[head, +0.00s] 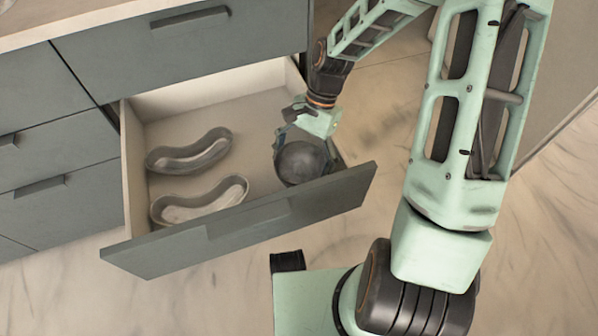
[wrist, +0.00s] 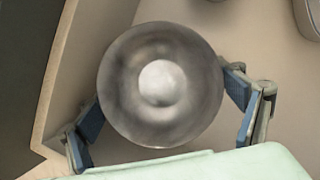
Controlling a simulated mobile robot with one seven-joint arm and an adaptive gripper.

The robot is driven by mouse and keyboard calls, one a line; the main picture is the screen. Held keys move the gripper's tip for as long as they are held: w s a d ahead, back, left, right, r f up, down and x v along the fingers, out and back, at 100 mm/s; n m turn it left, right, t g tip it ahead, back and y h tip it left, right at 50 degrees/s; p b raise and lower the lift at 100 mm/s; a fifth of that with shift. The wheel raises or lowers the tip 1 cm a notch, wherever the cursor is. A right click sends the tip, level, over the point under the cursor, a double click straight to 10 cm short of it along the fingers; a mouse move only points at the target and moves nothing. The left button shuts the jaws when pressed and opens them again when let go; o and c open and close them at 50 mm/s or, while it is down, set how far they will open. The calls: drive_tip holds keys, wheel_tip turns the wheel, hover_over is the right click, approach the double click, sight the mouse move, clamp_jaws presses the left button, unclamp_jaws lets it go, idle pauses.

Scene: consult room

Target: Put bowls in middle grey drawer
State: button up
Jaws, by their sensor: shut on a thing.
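The middle grey drawer (head: 135,160) is pulled open in the head view. Two kidney-shaped metal bowls lie in its left part, one at the back (head: 190,155) and one nearer the front (head: 200,202). A round grey metal bowl (head: 300,163) is inside the drawer's right end, and it fills the middle of the wrist view (wrist: 162,85). My gripper (head: 305,145) reaches down over the right end, shut on the round bowl with a finger at each side (wrist: 165,118). Whether the bowl touches the drawer floor is not clear.
The drawer front (head: 250,225) and the pale side wall (wrist: 80,60) stand close to my gripper. A closed drawer (head: 185,50) is above, and other closed drawers (head: 60,150) are at the left. The drawer floor between the kidney bowls and the round bowl is clear.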

drive_tip(key=shift+f, duration=1.1)
drive_tip(key=shift+f+b, duration=0.2)
drive_tip(key=shift+b, duration=0.1)
drive_tip(key=o, duration=1.1)
drive_tip(key=shift+r, duration=0.1)
drive_tip(key=p+v, duration=0.4)
drive_tip(key=v, duration=0.8)
drive_tip(key=shift+r+p, duration=0.15)
drive_tip(key=shift+p, duration=0.25)
drive_tip(key=shift+d, duration=0.1)
